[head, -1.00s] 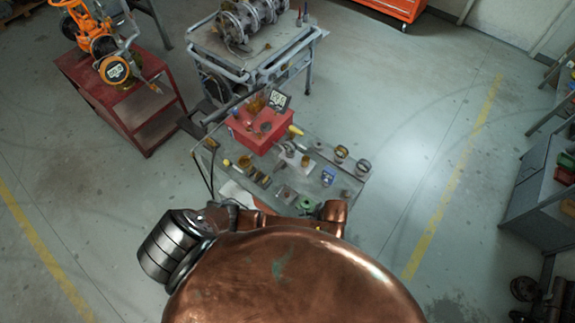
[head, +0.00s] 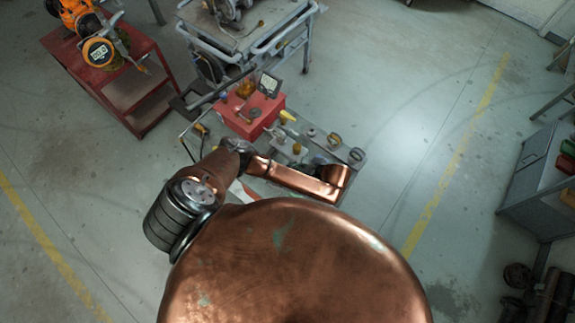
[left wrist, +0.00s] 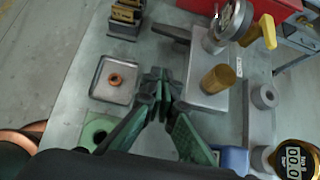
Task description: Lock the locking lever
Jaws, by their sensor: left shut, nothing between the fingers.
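A small valve assembly stands on a grey block (left wrist: 205,95) in the left wrist view. It has a round metal wheel (left wrist: 232,18), a yellow lever-like handle (left wrist: 262,34) and a brass cylinder (left wrist: 218,79). A dark bar (left wrist: 170,33) juts out left of the block; I cannot tell which part is the locking lever. The yellow handle also shows in the head view (head: 287,115). My left gripper (left wrist: 158,82) is shut and empty, left of the block and above the bench. My copper arm hides it in the head view. My right gripper is out of view.
A red box (head: 248,118) stands at the bench's back. A red cabinet (head: 130,85) stands left.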

